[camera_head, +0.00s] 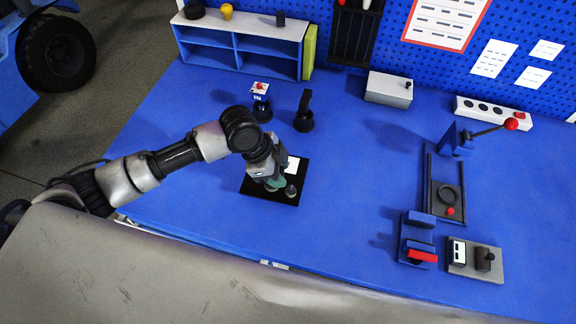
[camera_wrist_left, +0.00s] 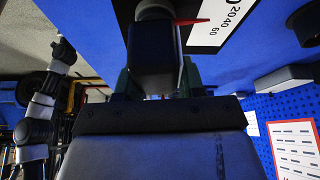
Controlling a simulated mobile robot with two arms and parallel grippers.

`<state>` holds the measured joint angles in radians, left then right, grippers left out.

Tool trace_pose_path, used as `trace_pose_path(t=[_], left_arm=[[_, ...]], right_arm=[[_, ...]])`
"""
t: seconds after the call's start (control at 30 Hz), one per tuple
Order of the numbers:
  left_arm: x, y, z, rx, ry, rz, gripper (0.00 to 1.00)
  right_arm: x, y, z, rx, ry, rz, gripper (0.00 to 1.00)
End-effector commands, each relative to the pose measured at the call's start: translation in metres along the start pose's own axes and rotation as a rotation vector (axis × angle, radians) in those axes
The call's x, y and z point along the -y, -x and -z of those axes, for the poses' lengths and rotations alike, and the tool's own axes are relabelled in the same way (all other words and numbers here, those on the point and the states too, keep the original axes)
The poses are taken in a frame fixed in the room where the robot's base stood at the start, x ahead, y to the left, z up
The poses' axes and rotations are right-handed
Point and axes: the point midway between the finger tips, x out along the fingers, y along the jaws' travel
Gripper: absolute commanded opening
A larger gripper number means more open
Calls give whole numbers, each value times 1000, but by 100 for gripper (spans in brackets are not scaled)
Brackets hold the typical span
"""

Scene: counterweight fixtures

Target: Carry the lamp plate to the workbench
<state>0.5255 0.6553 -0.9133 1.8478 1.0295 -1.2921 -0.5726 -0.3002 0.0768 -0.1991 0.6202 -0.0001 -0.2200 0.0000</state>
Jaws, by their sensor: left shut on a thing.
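My left gripper (camera_head: 274,181) is over a flat black plate (camera_head: 256,191) on the blue workbench (camera_head: 340,210). The plate carries a white label (camera_head: 292,165) and a small round grey knob (camera_head: 291,191). In the left wrist view, the gripper (camera_wrist_left: 155,90) is shut on a dark block (camera_wrist_left: 154,55). A red pointer (camera_wrist_left: 190,22) sticks out beside the block, over the white label (camera_wrist_left: 225,22) with 20, 40, 60. The fingers hide part of the plate and the held piece. I cannot tell whether this plate is the lamp plate. My right gripper is not in view.
Behind stand a small white-topped post (camera_head: 260,92), a black stand (camera_head: 304,118) and a blue shelf (camera_head: 240,48). A grey box (camera_head: 389,89) stands at the back. A lever press (camera_head: 444,180) and a red-handled fixture (camera_head: 418,245) stand right. The bench middle is clear.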

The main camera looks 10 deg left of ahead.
Motion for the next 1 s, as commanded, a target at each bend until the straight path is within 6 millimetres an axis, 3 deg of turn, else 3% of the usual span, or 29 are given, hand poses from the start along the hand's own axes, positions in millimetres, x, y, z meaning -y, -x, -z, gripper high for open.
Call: trace_pose_path(t=[0.4,0.8,0.83,1.0], left_arm=[[2,-31,-12,-7,-3,8,0],[2,-35,-14,-7,-3,9,0],[0,-39,-18,0,1,1,41],[0,-38,-17,1,1,1,65]], right_arm=[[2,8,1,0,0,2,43],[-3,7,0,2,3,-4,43],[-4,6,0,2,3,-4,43],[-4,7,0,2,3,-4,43]])
